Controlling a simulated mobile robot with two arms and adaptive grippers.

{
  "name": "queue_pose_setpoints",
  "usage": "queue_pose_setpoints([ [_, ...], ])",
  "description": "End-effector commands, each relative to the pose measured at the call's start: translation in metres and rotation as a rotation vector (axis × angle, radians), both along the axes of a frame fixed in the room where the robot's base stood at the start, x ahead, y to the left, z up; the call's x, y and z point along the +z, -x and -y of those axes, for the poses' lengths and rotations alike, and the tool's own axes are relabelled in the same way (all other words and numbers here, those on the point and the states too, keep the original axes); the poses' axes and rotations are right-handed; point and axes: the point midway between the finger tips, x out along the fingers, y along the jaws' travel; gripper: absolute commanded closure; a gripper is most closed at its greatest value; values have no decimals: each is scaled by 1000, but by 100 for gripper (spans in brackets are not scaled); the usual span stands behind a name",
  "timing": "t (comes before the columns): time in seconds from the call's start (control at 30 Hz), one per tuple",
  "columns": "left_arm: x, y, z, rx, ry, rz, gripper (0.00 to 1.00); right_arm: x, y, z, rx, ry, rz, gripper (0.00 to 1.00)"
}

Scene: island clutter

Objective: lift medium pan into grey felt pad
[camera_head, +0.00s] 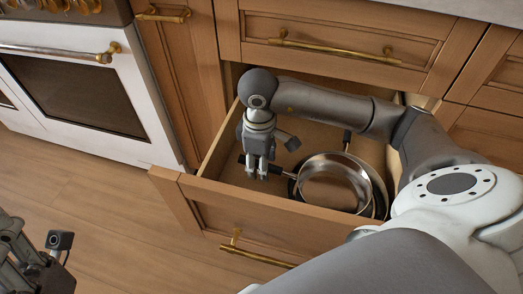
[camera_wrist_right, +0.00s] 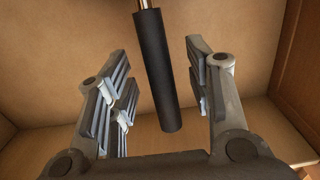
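Shiny steel pans (camera_head: 335,182) lie nested in the open drawer; I cannot tell for certain which is the medium pan. A black pan handle (camera_head: 284,174) points left from them, and another black handle points to the back. My right gripper (camera_head: 257,174) is low in the drawer at the left-pointing handle. In the right wrist view the black handle (camera_wrist_right: 158,75) runs between the two spread fingers, with gaps on both sides. My left gripper (camera_head: 35,262) is partly in view at the lower left, its fingers unclear. No grey felt pad is visible.
The wooden drawer (camera_head: 262,216) has walls close around the pans and my right gripper. A closed drawer (camera_head: 335,40) and the counter edge are above it. A white oven (camera_head: 75,90) stands left. The wooden floor (camera_head: 110,205) in front is clear.

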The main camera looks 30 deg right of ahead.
Motion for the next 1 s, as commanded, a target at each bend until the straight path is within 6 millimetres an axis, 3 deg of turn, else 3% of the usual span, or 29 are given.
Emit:
queue_pose_setpoints([
  [0.37, 0, 0, 0, 0, 0, 0, 60, 6, -1, 0, 0, -1, 2, 51],
  [0.47, 0, 0, 0, 0, 0, 0, 60, 20, -2, -1, 1, -2, 5, 51],
  [0.8, 0, 0, 0, 0, 0, 0, 60, 96, -3, -2, 0, 0, 6, 51],
  [1.0, 0, 0, 0, 0, 0, 0, 60, 113, -3, -2, 0, 2, 3, 51],
])
